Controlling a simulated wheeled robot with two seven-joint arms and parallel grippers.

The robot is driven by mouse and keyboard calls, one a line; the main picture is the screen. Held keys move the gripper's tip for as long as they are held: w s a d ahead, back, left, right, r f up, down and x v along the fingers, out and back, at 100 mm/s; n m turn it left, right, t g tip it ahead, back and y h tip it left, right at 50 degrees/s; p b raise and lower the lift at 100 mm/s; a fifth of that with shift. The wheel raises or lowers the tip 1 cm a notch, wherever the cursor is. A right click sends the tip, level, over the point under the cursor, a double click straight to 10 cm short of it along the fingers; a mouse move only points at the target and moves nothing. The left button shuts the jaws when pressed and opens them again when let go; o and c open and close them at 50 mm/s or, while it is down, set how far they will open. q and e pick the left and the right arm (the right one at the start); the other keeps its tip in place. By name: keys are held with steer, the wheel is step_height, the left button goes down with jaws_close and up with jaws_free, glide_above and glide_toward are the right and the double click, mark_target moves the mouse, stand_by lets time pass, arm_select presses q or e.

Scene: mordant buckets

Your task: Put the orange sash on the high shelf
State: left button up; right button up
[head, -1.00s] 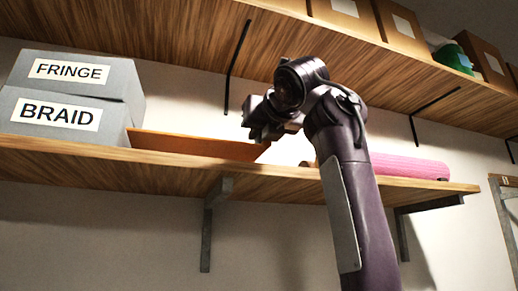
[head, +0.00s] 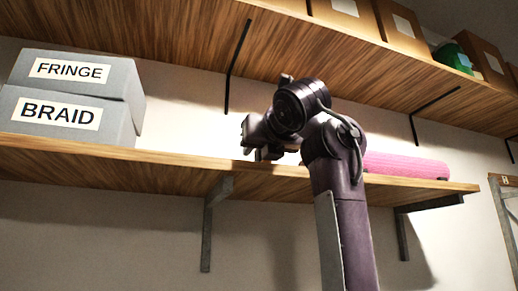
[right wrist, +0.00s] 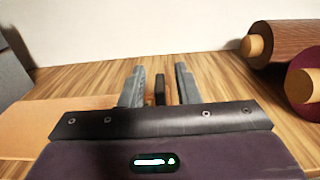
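The orange sash (right wrist: 38,124) shows in the right wrist view as a flat orange-tan piece lying on the wooden shelf, at the left and partly hidden behind my wrist. In the head view I cannot see it now. My right gripper (head: 258,151) is over the front part of the shelf (head: 160,171), right of the grey boxes. In the right wrist view its two fingers (right wrist: 159,82) stand apart with no cloth between them, and the sash lies to their left. My left gripper is not in view.
Grey boxes labelled FRINGE (head: 70,70) and BRAID (head: 60,112) are stacked at the left. A pink roll (head: 405,166) lies at the right. Brown (right wrist: 290,42) and maroon (right wrist: 312,80) rolls show in the wrist view. An upper shelf (head: 190,40) with cartons hangs above.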

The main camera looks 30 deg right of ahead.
steer(key=shift+r, duration=0.25)
steer(key=b+v, duration=0.1)
steer(key=v, duration=0.1)
steer(key=b+v, duration=0.1)
steer(key=v, duration=0.1)
steer(key=shift+f+b, duration=0.4)
steer(key=b+v, duration=0.3)
steer(key=v, duration=0.5)
steer(key=shift+r, duration=0.25)
